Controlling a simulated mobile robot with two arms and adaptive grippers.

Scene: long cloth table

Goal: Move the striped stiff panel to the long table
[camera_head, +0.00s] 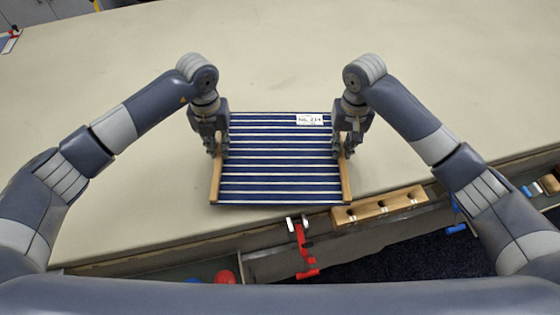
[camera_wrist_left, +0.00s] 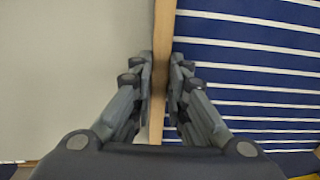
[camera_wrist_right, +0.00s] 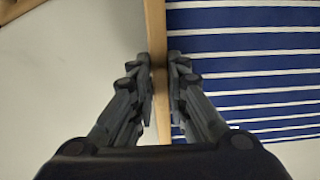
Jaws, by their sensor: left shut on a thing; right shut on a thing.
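The striped stiff panel (camera_head: 280,160) is blue with white stripes, has wooden side rails and a white label near its far right corner. It is over the near part of the long table (camera_head: 420,90), its near edge close to the table's front edge. I cannot tell whether it touches the cloth. My left gripper (camera_head: 218,150) is shut on the left wooden rail, which also shows in the left wrist view (camera_wrist_left: 160,70). My right gripper (camera_head: 345,148) is shut on the right wooden rail, seen between the fingers in the right wrist view (camera_wrist_right: 157,70).
A wooden block with holes (camera_head: 380,207) lies along the table's front edge. A red clamp (camera_head: 303,250) is fixed at that edge, left of the block. Red and blue items show below the edge. The cloth beyond the panel is clear.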

